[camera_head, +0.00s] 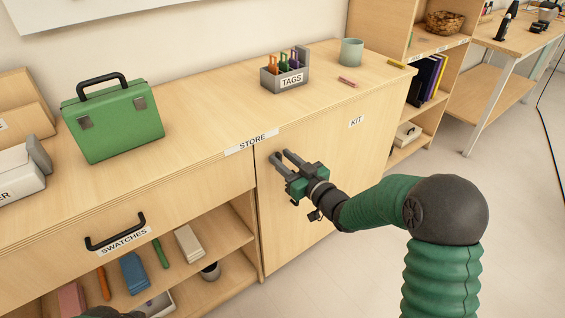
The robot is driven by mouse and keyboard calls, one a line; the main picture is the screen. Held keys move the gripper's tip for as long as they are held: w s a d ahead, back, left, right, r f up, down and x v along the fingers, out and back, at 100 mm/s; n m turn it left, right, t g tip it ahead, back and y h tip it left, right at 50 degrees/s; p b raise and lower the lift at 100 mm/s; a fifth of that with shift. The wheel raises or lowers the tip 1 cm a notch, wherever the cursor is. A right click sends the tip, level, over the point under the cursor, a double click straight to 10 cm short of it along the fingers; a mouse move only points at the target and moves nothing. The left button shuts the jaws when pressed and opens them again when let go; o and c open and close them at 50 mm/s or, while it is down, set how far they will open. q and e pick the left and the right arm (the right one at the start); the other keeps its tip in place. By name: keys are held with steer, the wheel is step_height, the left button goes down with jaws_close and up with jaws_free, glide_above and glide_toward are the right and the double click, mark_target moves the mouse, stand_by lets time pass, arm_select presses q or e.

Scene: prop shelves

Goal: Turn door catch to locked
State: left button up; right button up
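The cabinet door (335,170) is a pale wood panel marked KIT, to the right of the STORE label, and it looks closed. My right gripper (280,156) is in front of the door's upper left part, near its left edge. Its two grey fingers point toward the door with a gap between them, and I see nothing held there. I cannot make out the door catch; the gripper may hide it. I cannot tell if the fingertips touch the door. My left gripper is not in view; only a dark bit of my own body shows at the bottom left edge.
On the counter (205,145) stand a green case (115,120), a TAGS holder (284,72) and a pale green cup (351,52). A black handle (115,232) juts from the SWATCHES drawer. Open shelves lie below it. Floor at the lower right is clear.

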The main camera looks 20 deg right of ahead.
steer(key=shift+w, duration=0.2)
jaws_close()
steer(key=shift+s+a+n, duration=0.1)
steer(key=shift+a+n, duration=0.05)
steer(key=shift+n, duration=0.35)
stand_by(0.3)
steer(key=shift+s+a+f+n+b, duration=0.1)
steer(key=shift+a+f+n+b, duration=0.2)
steer(key=shift+n+b, duration=2.3)
steer(key=shift+s+a+f+n+b, duration=0.1)
steer(key=shift+a+f+n+b, duration=0.25)
steer(key=shift+n+b, duration=2.2)
steer(key=shift+s+a+f+n+b, duration=0.15)
steer(key=shift+f+n+b, duration=0.25)
steer(key=shift+n+b, duration=2.15)
steer(key=shift+n+p, duration=0.75)
steer(key=shift+n, duration=0.15)
